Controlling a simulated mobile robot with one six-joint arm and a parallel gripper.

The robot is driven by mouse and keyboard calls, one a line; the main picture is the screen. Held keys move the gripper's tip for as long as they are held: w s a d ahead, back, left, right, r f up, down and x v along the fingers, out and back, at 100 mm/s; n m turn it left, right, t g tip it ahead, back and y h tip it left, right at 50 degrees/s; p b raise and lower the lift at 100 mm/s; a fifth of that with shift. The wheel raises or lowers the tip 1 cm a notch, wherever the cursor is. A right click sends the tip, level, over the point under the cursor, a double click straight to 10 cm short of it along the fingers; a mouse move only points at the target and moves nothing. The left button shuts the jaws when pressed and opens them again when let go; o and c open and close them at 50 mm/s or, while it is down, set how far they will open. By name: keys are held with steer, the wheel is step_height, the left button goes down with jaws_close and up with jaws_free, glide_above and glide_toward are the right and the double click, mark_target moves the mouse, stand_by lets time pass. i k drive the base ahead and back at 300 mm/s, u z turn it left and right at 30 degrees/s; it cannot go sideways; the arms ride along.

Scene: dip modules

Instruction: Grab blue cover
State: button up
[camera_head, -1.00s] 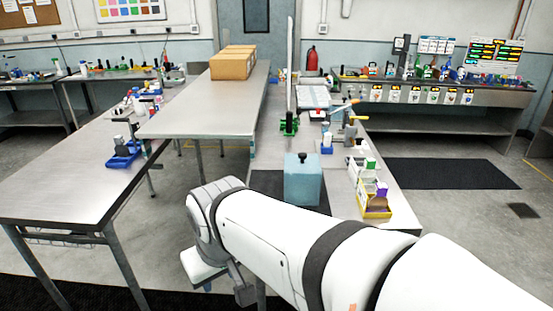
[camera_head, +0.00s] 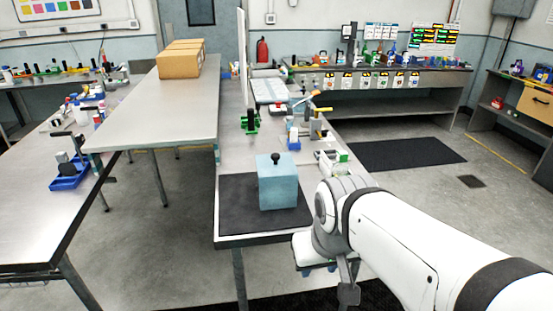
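A light blue box-shaped cover (camera_head: 278,188) with a dark round knob on top stands upright on a black mat (camera_head: 237,208) near the front end of the workbench. What is under the cover is hidden. My white arm comes in from the lower right, and its wrist is just right of the cover and nearer to me, apart from it in the picture. Part of my gripper (camera_head: 322,268) shows low under the wrist, beyond the bench's front right corner. Its fingers are too hidden to tell open from shut.
Small bottles, bins and a yellow-handled tool (camera_head: 318,124) line the bench's right side behind the cover. A green-based stand (camera_head: 250,122) is further back. A second table with cardboard boxes (camera_head: 180,60) stands left. Floor between the tables is clear.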

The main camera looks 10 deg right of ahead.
mark_target(276, 174)
steer(key=u, duration=0.05)
steer(key=i, duration=1)
steer(key=z, duration=0.05)
